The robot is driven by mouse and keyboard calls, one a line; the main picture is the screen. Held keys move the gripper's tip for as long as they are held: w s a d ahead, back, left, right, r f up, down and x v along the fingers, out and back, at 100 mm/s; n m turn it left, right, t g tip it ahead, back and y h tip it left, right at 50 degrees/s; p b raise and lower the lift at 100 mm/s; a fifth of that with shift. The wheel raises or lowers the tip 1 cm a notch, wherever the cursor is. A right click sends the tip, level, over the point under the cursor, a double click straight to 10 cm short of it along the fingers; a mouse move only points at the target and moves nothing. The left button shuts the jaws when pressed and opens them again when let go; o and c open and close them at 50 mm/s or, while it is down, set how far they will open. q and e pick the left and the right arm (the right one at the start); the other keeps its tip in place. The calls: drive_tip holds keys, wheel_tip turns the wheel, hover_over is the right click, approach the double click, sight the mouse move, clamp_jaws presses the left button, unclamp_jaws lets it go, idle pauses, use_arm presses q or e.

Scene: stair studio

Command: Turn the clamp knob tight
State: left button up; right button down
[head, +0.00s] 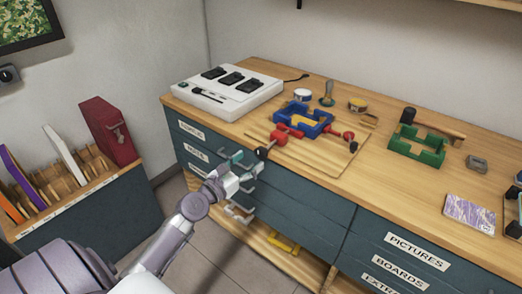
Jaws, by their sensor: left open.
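A blue frame clamp (308,118) with a yellow piece inside it sits on a wooden board (315,155) on the bench. A red knob (278,137) is at the board's near left, and another red knob (348,135) is at its right side. My left gripper (263,152) is open at the bench's front edge, just in front of the nearer red knob. From this angle I cannot tell whether it touches the knob. Part of the nearer knob's shaft is hidden. My right gripper is not in view.
A white switch box (228,90) stands at the bench's left end. A red case (108,130) stands on the left rack.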

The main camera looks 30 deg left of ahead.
sight(258, 154)
use_arm(q)
drive_tip(key=w, duration=0.6)
drive_tip(key=shift+w+d, duration=0.1)
drive_tip(key=shift+d, duration=0.1)
drive_tip(key=shift+c, duration=0.4)
drive_tip(key=c, duration=1.1)
